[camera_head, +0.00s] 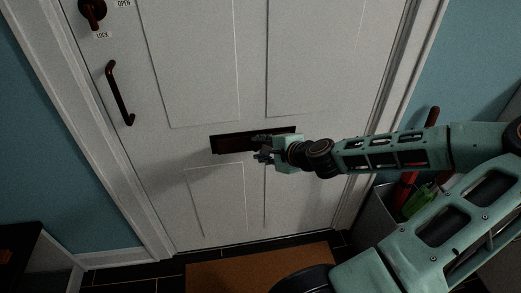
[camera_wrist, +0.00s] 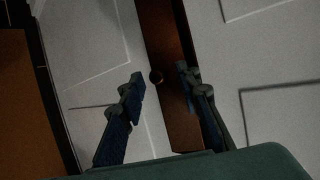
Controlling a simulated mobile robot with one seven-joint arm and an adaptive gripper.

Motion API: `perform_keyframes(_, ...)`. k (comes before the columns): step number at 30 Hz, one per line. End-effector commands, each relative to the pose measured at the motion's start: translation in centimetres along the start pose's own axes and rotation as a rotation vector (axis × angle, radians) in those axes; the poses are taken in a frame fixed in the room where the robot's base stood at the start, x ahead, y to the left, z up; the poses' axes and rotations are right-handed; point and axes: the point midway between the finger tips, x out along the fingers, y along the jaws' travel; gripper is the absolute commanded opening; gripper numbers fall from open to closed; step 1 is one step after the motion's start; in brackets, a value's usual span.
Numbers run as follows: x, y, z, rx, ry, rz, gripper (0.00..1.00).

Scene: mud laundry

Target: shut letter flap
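The white door (camera_head: 190,90) has a dark letter slot with a reddish-brown letter flap (camera_head: 232,145) across its middle. My gripper (camera_head: 262,148) is in front of the flap's right half and hides part of it.
A dark pull handle (camera_head: 120,94) and a lock knob (camera_head: 92,10) are at the door's upper left. An orange-brown mat (camera_head: 225,275) lies on the dark floor below. A grey bin (camera_head: 372,208) with red and green items stands right of the door frame.

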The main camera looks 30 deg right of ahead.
Motion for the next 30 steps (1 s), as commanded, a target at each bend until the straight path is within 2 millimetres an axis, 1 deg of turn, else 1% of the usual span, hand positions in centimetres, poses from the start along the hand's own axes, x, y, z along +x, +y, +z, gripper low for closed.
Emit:
perform_keyframes(8, 0.0, 0.1, 0.1, 0.002, -0.001, 0.003, 0.33)
perform_keyframes(11, -0.4, 0.1, 0.0, 0.002, 0.0, 0.002, 0.33)
perform_keyframes(14, -1.3, 0.0, -0.1, 0.002, 0.001, 0.001, 0.33)
perform_keyframes(24, -5.5, 0.1, -0.1, 0.002, 0.002, 0.002, 0.33)
perform_keyframes(30, -7.0, 0.0, -0.1, 0.002, 0.001, 0.0, 0.33)
